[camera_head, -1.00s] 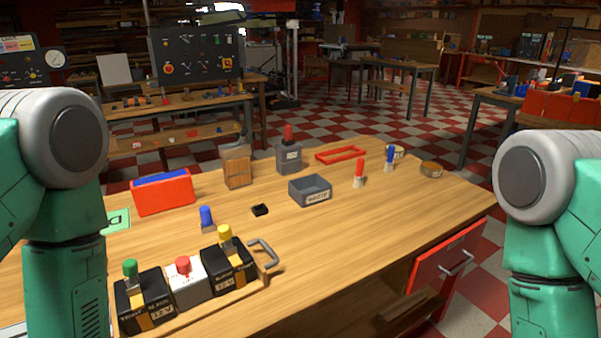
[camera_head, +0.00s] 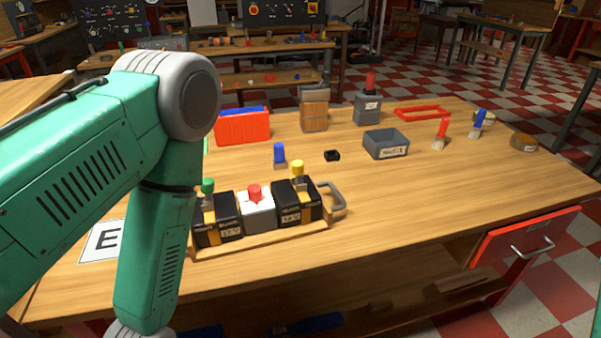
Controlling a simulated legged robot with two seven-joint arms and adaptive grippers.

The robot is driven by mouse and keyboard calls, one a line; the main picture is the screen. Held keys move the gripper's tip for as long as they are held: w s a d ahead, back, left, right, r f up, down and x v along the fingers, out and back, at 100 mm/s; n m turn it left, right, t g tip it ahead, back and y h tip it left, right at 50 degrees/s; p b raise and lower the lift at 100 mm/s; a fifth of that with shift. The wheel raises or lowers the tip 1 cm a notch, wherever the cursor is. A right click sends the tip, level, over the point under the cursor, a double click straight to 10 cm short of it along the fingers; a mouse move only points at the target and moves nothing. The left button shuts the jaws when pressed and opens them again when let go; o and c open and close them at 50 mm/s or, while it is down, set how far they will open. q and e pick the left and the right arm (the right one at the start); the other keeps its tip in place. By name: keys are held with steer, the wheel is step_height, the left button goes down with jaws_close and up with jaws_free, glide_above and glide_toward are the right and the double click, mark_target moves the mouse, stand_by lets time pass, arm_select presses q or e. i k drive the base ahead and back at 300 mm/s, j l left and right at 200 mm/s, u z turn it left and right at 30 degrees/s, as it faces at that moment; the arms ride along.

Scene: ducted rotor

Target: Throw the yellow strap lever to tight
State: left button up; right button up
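The yellow strap lever (camera_head: 297,169) stands up on the right black battery block (camera_head: 297,203) of a wooden tray (camera_head: 262,240) near the table's front left. A green lever (camera_head: 208,187) is on the left black block, and a red knob (camera_head: 255,192) is on the white block between them. My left arm comes in from the left and stands just left of the tray, hiding its left end. Its gripper is below or out of the frame.
A grey bin (camera_head: 386,144), a small black block (camera_head: 332,156), a blue-topped piece (camera_head: 280,155) and a red box (camera_head: 242,127) stand behind the tray. A metal handle (camera_head: 335,197) sticks out at the tray's right end. The table's front right is clear.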

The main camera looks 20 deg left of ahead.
mark_target(298, 167)
steer(key=i+l+u, duration=0.2)
steer(key=l, duration=0.4)
steer(key=i+l+u, duration=0.2)
steer(key=l, duration=0.45)
steer(key=l+u, duration=0.2)
steer(key=l, duration=0.4)
